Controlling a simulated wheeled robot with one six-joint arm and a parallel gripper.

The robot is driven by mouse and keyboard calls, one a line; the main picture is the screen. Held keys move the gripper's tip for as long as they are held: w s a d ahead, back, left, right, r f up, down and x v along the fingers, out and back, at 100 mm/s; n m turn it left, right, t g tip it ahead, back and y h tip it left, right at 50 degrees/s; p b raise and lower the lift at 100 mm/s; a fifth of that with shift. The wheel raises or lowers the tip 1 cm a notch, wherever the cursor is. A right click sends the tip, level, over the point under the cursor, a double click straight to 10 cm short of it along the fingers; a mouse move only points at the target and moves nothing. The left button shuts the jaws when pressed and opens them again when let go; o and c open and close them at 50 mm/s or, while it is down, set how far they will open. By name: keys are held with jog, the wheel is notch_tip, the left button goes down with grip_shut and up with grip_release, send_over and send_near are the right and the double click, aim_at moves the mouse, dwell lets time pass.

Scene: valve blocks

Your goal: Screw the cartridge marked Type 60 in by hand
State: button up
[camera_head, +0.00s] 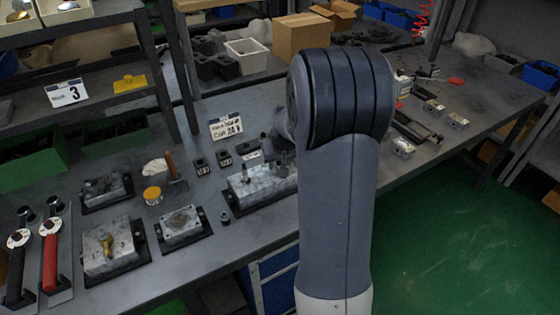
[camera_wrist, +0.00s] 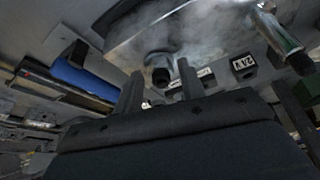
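The grey metal valve block (camera_head: 262,187) sits on a dark base on the bench. In the wrist view it fills the top (camera_wrist: 190,35). A thin upright fitting (camera_head: 245,172) stands at its left end. My gripper (camera_head: 281,163) is over the block's right part, partly hidden by my arm. In the wrist view my gripper (camera_wrist: 160,88) has its two fingers apart. A short dark round part (camera_wrist: 160,75) shows between or behind them; I cannot tell whether they touch it. A silver cartridge-like part with a dark end (camera_wrist: 282,40) projects at the right. I can read no Type 60 mark.
Small black labelled holders (camera_head: 225,159) stand behind the block, below a sign card (camera_head: 226,127). Another block (camera_head: 181,225) and a block with a brass part (camera_head: 109,246) are to the left. Red-handled (camera_head: 50,255) and black-handled tools lie far left. A blue object (camera_wrist: 82,78) shows in the wrist view.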

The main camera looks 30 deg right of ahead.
jog(key=shift+n, duration=0.4)
dwell(0.4)
jog(key=c, duration=0.8)
jog(key=shift+a+m+g+h, duration=0.15)
jog(key=shift+m+h, duration=0.2)
jog(key=shift+m, duration=0.9)
jog(key=shift+a+m+g+h, duration=0.15)
jog(key=shift+m+h, duration=0.2)
jog(key=shift+m, duration=0.9)
jog(key=shift+w+m+g+h, duration=0.1)
jog(key=shift+m+g+h, duration=0.25)
jog(key=shift+m, duration=0.85)
jog(key=shift+w+m+g+h, duration=0.1)
jog(key=shift+m+g+h, duration=0.25)
jog(key=shift+m, duration=0.85)
jog(key=m, duration=0.2)
jog(key=m+g, duration=0.1)
jog(key=m, duration=0.1)
jog(key=m+g, duration=0.1)
jog(key=m, duration=0.1)
jog(key=shift+w+f+h, duration=0.1)
jog(key=shift+w+h, duration=0.15)
jog(key=shift+h, duration=0.15)
jog(key=m+g, duration=0.1)
jog(key=m, duration=0.2)
jog(key=m+g, duration=0.1)
jog(key=m, duration=0.2)
jog(key=shift+w+y, duration=0.15)
jog(key=shift+y, duration=0.15)
grip_shut()
